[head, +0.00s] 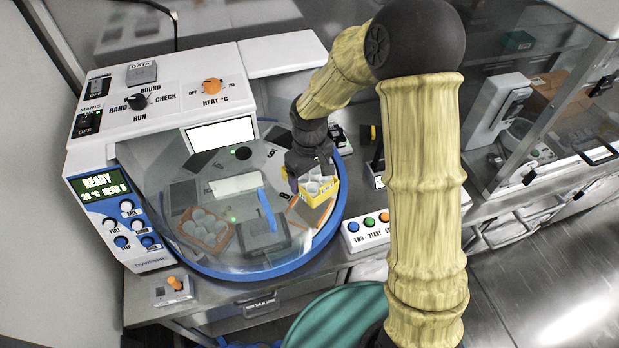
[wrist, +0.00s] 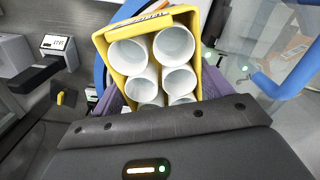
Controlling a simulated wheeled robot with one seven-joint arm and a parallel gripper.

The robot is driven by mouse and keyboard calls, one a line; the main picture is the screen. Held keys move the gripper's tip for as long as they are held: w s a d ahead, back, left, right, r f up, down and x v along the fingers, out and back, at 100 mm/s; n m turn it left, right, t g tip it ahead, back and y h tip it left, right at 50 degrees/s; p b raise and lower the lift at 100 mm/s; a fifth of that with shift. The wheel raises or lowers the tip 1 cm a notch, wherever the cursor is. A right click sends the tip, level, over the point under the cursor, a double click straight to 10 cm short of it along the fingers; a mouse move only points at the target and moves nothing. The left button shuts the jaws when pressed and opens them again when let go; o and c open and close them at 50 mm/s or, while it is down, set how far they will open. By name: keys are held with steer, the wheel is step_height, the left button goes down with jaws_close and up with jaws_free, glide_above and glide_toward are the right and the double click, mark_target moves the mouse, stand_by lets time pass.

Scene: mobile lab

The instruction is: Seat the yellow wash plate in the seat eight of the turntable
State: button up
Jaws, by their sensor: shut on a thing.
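The yellow wash plate (head: 322,195) is a yellow box holding several white round cups. My gripper (head: 307,172) is shut on it and holds it at the right side of the turntable (head: 322,243), which has a blue rim. In the wrist view the wash plate (wrist: 112,58) sits between my purple fingers, its near end hidden by the gripper body. Seat eight (head: 303,216), beside a mark that looks like 8, shows an orange-edged pad just below the plate in the head view. I cannot tell whether the plate touches it.
A brown plate with round wells (head: 205,230) sits on the turntable's left part. A dark block with a blue handle (head: 263,238) stands left of seat eight. The white control housing (head: 165,95) is behind. A button box (head: 375,230) stands at the right.

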mark_target(310, 174)
steer(key=shift+r, duration=0.1)
stand_by(0.3)
step_height(310, 174, up, 7)
steer(key=p, duration=0.3)
steer(key=shift+p, duration=0.35)
